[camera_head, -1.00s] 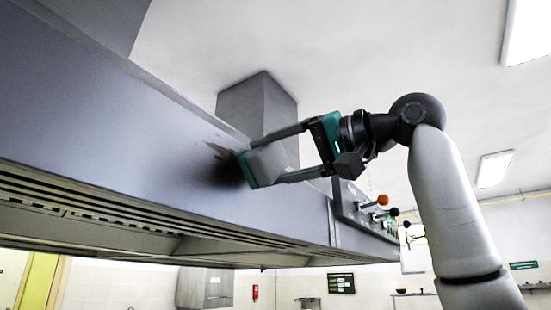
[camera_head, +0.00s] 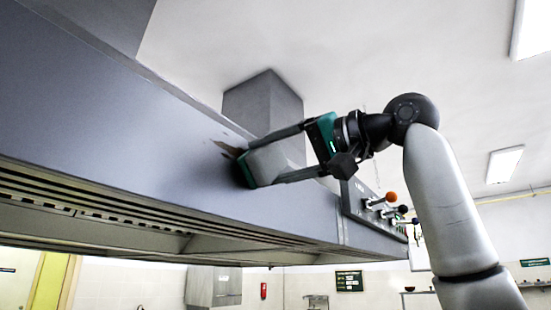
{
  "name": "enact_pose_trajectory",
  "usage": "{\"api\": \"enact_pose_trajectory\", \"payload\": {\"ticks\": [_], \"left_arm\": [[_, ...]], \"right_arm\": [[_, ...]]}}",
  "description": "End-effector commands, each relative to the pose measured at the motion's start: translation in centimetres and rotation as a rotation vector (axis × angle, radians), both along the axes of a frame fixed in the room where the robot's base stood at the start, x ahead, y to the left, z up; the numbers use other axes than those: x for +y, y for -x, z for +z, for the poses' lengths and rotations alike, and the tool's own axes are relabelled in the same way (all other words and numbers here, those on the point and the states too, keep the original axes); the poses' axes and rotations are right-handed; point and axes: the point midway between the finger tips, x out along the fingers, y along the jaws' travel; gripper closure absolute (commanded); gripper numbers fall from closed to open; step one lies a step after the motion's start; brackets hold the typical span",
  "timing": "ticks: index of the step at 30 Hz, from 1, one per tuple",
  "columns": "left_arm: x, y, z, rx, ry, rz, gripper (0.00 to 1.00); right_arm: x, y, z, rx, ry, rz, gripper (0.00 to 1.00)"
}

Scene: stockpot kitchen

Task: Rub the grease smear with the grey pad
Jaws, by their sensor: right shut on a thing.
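The grey pad (camera_head: 272,163) with a green edge is held between the fingers of my right gripper (camera_head: 270,160). Its green face (camera_head: 245,170) is against, or very close to, the front panel of the extractor hood (camera_head: 130,130); I cannot tell for sure whether it touches. The brown grease smear (camera_head: 228,149) shows on the panel just up and left of the pad. The pad may hide part of the smear. A dark shadow lies around the pad's left edge. My left gripper is not in view.
A control panel with levers and coloured knobs (camera_head: 391,197) sits on the hood to the right of my gripper. A grey duct (camera_head: 262,105) rises behind the hood. Slotted vents (camera_head: 100,212) run along the hood's underside. Open room lies to the right.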

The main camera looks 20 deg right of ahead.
Motion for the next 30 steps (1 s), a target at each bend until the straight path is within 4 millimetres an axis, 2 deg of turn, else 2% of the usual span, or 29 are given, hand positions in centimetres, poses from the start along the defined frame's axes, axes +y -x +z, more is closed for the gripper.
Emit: {"api": "enact_pose_trajectory", "payload": {"ticks": [12, 20, 30], "left_arm": [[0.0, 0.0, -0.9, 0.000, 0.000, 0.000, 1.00], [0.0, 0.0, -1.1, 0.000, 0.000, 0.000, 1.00], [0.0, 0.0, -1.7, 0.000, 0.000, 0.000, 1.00]], "right_arm": [[2.6, 1.8, 0.0, -0.003, 0.003, 0.001, 0.73], [3.4, 2.2, 0.0, -0.001, 0.002, 0.001, 0.73], [6.0, 3.5, 0.0, -0.002, 0.003, 0.001, 0.73]]}}
